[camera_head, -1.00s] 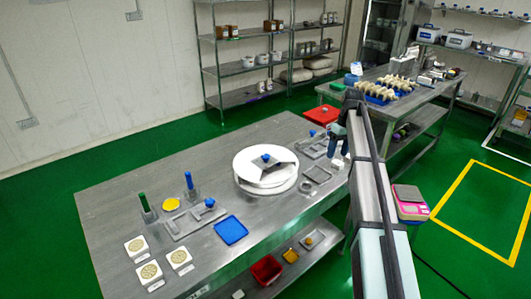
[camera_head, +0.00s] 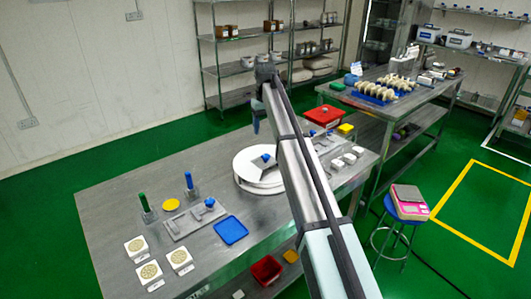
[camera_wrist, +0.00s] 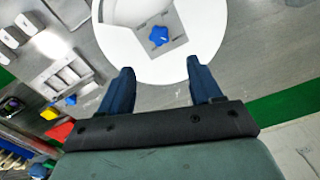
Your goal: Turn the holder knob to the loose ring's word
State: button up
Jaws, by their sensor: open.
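My gripper (camera_head: 256,126) is open and empty, raised above the back of the steel table. In the wrist view its two dark blue fingers (camera_wrist: 160,68) stand apart, pointing toward a white round turntable (camera_head: 245,182). A blue knob (camera_head: 263,158) sits on a grey plate on the turntable; the same knob (camera_wrist: 159,36) shows beyond the fingertips in the wrist view. Another blue knob (camera_head: 209,202) sits on a grey holder plate (camera_head: 182,224) at the left. A smaller blue knob (camera_wrist: 70,100) shows at the wrist view's left. I cannot identify the loose ring or read any word.
Green (camera_head: 144,201) and blue (camera_head: 189,180) upright handles, a yellow disc (camera_head: 171,205), a blue tray (camera_head: 231,230) and white blocks with round patterned tops (camera_head: 150,272) stand at the left. White blocks (camera_head: 337,164) and a red tray (camera_head: 323,115) lie right of my arm.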

aim_at(266, 155)
notch_tip(266, 155, down, 12)
dwell(0.5)
grip_shut()
dwell(0.6)
